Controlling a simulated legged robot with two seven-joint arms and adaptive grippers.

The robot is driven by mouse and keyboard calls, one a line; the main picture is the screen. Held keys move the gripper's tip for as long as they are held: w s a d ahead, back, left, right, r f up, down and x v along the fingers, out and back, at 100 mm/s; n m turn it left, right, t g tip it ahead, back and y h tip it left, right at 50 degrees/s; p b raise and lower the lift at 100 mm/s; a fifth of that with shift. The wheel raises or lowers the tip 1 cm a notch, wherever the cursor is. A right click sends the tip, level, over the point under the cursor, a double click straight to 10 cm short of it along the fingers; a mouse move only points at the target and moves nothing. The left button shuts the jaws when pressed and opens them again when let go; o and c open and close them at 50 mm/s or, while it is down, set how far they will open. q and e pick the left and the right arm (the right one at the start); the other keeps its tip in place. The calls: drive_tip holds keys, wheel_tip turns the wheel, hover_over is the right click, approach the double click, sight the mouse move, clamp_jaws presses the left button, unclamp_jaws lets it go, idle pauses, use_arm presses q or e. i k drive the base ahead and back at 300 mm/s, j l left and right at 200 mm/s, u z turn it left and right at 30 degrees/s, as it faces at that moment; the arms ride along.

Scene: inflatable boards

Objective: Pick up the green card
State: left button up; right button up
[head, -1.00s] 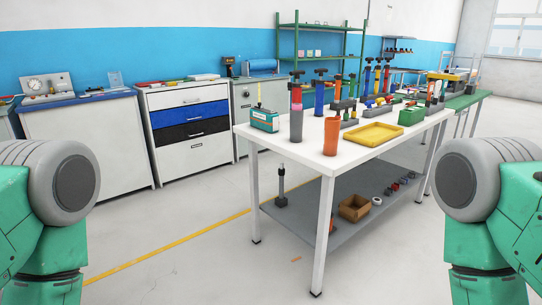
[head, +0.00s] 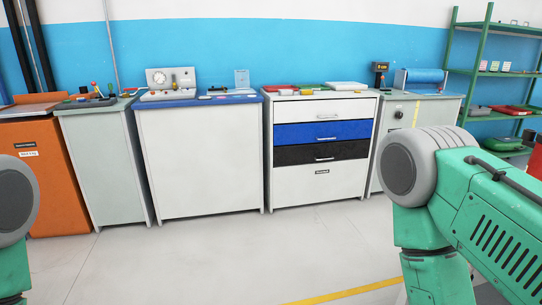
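A small flat green item (head: 311,85) lies on top of the drawer cabinet (head: 322,187), between a red item (head: 281,88) and a flat white one (head: 347,86). It is too small to tell whether it is the green card. No other clear green card shows. Only parts of my own arms show, at the left edge and on the right. Neither gripper is in view.
A blue-topped cabinet (head: 197,160) with a gauge panel (head: 171,80) stands left of the drawers, then a grey cabinet (head: 105,165) and an orange one (head: 42,200). A green shelf rack (head: 480,72) stands at right. The floor (head: 215,255) in front is clear.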

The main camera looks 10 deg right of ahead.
sight(493, 66)
drive_tip(key=i+z, duration=0.15)
drive_tip(key=i, duration=0.5)
drive_tip(key=i+z, duration=0.1)
drive_tip(key=i, duration=0.55)
drive_tip(key=i+j+z, duration=0.15)
drive_tip(key=i, duration=0.5)
drive_tip(key=i+z, duration=0.25)
drive_tip(key=i, duration=0.25)
drive_tip(key=i+j+z, duration=0.2)
drive_tip(key=i, duration=0.3)
drive_tip(key=i+z, duration=0.25)
drive_tip(key=i, duration=0.2)
drive_tip(key=i+l+z, duration=0.15)
drive_tip(key=i+z, duration=0.25)
drive_tip(key=i+l+z, duration=0.15)
drive_tip(key=z, duration=0.25)
drive_tip(key=i+z, duration=0.4)
drive_tip(key=i+j+z, duration=0.15)
drive_tip(key=z, duration=0.25)
drive_tip(key=i+z, duration=0.2)
drive_tip(key=i, duration=3.7)
drive_tip(key=i+l+u, duration=0.15)
drive_tip(key=i+u, duration=0.25)
drive_tip(key=i, duration=0.2)
drive_tip(key=i+l+u, duration=0.4)
drive_tip(key=i, duration=0.2)
drive_tip(key=i+l+u, duration=0.4)
drive_tip(key=i, duration=0.1)
